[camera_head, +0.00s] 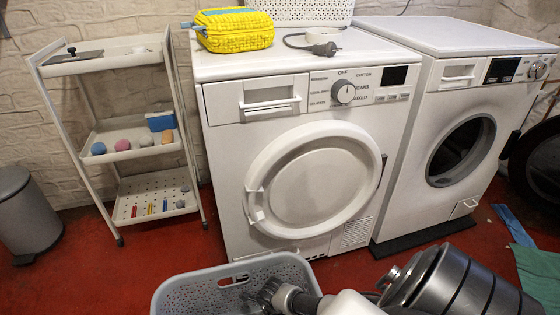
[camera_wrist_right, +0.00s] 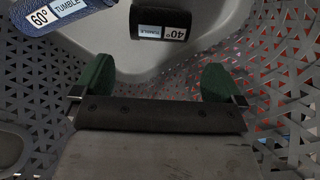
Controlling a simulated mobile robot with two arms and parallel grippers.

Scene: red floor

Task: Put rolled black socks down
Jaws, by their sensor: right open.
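The rolled black socks (camera_wrist_right: 162,30) lie in the grey perforated laundry basket (camera_head: 178,290), with a white "40° TUMBLE" label on them. They show at the top middle of the right wrist view, ahead of my right gripper (camera_wrist_right: 157,80). The gripper's green-tipped fingers are spread apart with nothing between them, and the socks are apart from them. In the head view my right gripper (camera_head: 266,293) reaches into the basket at the bottom, and the socks cannot be made out there. My left gripper is in neither view.
A dark blue rolled item (camera_wrist_right: 60,14) labelled "60° TUMBLE" lies left of the socks. The basket's perforated walls (camera_wrist_right: 285,60) surround the gripper. A white dryer (camera_head: 315,180), a washing machine (camera_head: 470,130) and a shelf trolley (camera_head: 125,130) stand behind on the red floor.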

